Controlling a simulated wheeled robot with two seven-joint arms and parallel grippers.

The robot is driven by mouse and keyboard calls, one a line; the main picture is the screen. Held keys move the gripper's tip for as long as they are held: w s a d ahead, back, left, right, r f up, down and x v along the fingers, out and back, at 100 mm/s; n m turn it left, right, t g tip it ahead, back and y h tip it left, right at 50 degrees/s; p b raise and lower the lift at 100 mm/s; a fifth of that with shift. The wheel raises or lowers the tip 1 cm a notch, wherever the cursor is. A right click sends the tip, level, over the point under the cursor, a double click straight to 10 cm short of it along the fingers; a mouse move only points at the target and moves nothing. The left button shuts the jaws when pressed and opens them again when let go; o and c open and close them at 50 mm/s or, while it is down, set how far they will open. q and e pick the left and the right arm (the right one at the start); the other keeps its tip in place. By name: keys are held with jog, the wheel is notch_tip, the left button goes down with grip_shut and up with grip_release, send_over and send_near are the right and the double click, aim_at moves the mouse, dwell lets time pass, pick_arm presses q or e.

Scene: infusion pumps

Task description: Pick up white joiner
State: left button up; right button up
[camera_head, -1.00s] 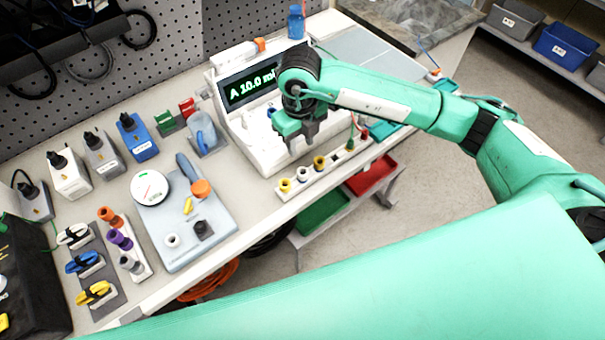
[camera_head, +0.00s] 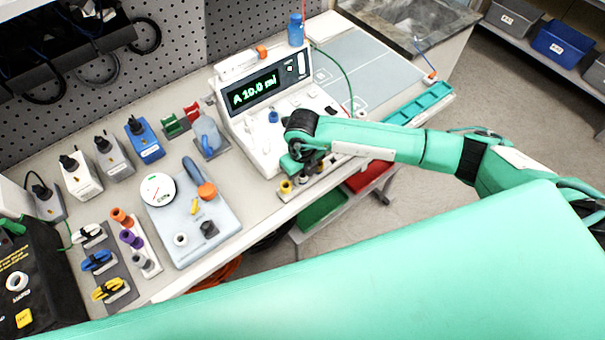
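A white strip (camera_head: 287,197) of small joiners lies along the table's front edge, before the pump with the green "A 10.0 ml" display (camera_head: 255,92). A yellow joiner (camera_head: 286,187) shows at its left end. My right gripper (camera_head: 303,171) points down over the strip, low among the joiners. Its hand and arm hide most of the strip, and I cannot make out a white joiner there. Its fingertips are too hidden to tell whether they are open or shut on something. My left gripper is out of view.
The grey tray (camera_head: 215,245) holds a dial and an orange-topped piece. A blue bottle (camera_head: 296,30) stands behind the pump. A teal tray (camera_head: 420,102) lies at the right. Green (camera_head: 322,208) and red (camera_head: 368,176) bins sit below the table edge.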

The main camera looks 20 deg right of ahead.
jog(key=shift+f, duration=0.1)
jog(key=c, duration=0.6)
jog(key=shift+c, duration=0.2)
